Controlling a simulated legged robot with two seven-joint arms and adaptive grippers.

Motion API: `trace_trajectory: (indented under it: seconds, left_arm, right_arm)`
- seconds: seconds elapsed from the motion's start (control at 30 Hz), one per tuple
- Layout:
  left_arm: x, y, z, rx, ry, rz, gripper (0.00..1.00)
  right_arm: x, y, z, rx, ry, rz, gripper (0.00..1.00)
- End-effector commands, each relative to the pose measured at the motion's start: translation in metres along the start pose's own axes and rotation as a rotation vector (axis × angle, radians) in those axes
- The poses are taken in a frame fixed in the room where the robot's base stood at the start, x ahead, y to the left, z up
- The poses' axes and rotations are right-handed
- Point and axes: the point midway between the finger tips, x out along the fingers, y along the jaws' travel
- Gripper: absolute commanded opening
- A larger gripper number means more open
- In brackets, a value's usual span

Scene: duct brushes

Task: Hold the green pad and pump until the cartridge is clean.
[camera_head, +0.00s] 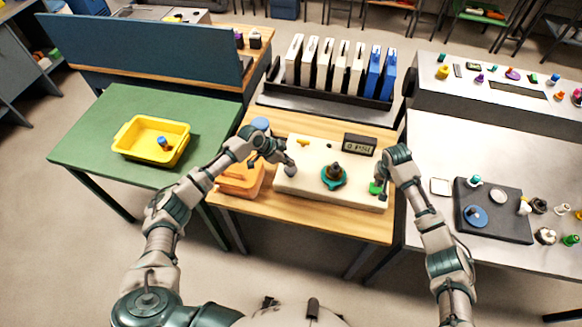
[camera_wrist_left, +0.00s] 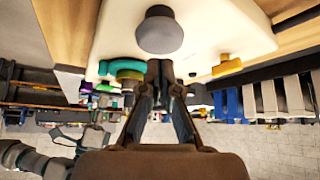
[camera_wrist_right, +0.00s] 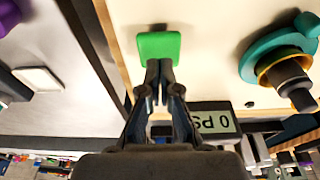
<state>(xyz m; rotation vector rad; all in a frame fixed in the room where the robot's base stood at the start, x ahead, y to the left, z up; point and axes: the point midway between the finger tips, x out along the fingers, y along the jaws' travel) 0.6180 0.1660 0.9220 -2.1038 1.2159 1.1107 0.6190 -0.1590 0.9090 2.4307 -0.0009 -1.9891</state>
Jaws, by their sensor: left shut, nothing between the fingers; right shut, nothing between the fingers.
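A cream board (camera_head: 312,181) lies on the wooden table. Its green pad (camera_head: 376,188) is at the right end, and a grey round knob (camera_head: 290,171) is at the left end. A dark cartridge-like piece (camera_head: 335,170) stands in a teal ring (camera_head: 333,181) between them. My left gripper (camera_head: 283,160) is shut and empty near the knob, also seen in the left wrist view (camera_wrist_left: 160,32). My right gripper (camera_head: 379,180) is shut and empty with its tips at the green pad, which shows in the right wrist view (camera_wrist_right: 158,46). I cannot tell whether either gripper touches.
A gauge (camera_head: 360,144) behind the board seems to read 0 PSI. A yellow handle (camera_head: 303,142) is at the board's back left. An orange container (camera_head: 240,181) stands left of the board. A yellow bin (camera_head: 127,150) is on the green table; a dark tray (camera_head: 512,232) is at right.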

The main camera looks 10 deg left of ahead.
Motion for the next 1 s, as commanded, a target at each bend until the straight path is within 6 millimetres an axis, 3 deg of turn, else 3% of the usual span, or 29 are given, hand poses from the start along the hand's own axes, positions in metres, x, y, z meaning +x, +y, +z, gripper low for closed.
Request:
trace_trajectory:
  seconds: [0.57,1.0]
  left_arm:
    - [0.0,0.0,0.0,0.0,0.0,0.0,0.0]
    - [0.011,0.0,0.007,0.0,0.0,0.0,0.0]
  right_arm:
    - [0.023,0.0,0.005,0.001,-0.001,0.0,0.0]
    - [0.024,0.0,0.005,0.0,-0.001,0.0,0.0]
